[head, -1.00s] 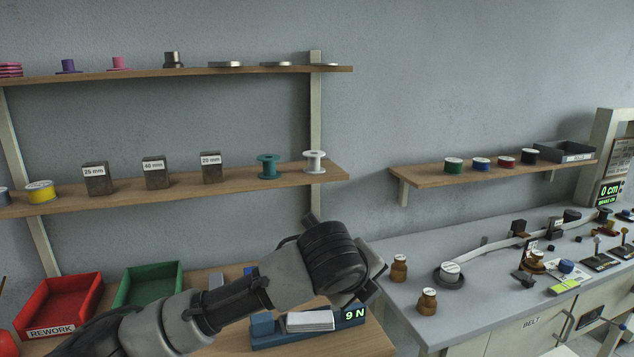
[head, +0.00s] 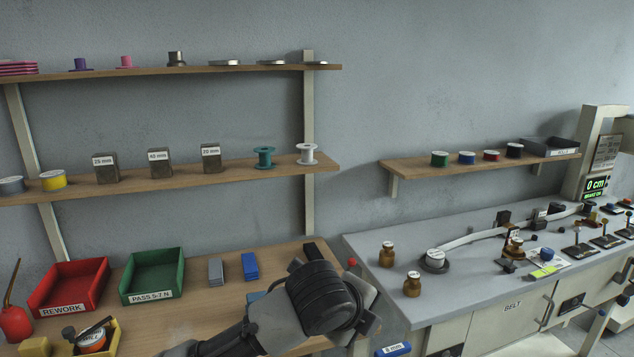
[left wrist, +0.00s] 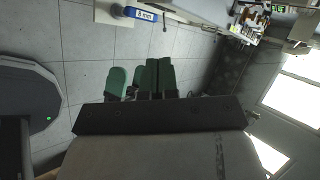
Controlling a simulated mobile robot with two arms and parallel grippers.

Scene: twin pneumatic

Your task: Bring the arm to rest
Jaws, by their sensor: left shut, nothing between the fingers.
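My left arm comes in from the bottom edge of the head view. Its dark, ribbed wrist (head: 325,297) is over the right part of the wooden bench (head: 205,292), and the fingertips cannot be made out there. In the left wrist view the gripper's dark bolted bar crosses the middle, and the fingers (left wrist: 157,76) appear side by side above it, shut and empty. The floor shows beyond them. My right gripper is in neither view.
A red REWORK tray (head: 44,307), a green PASS tray (head: 125,297) and a yellow bin (head: 114,340) occupy the bench's left side. Grey and blue blocks (head: 249,266) stand behind the arm. A grey counter (head: 376,296) with brown bottles is to the right. Shelves line the wall.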

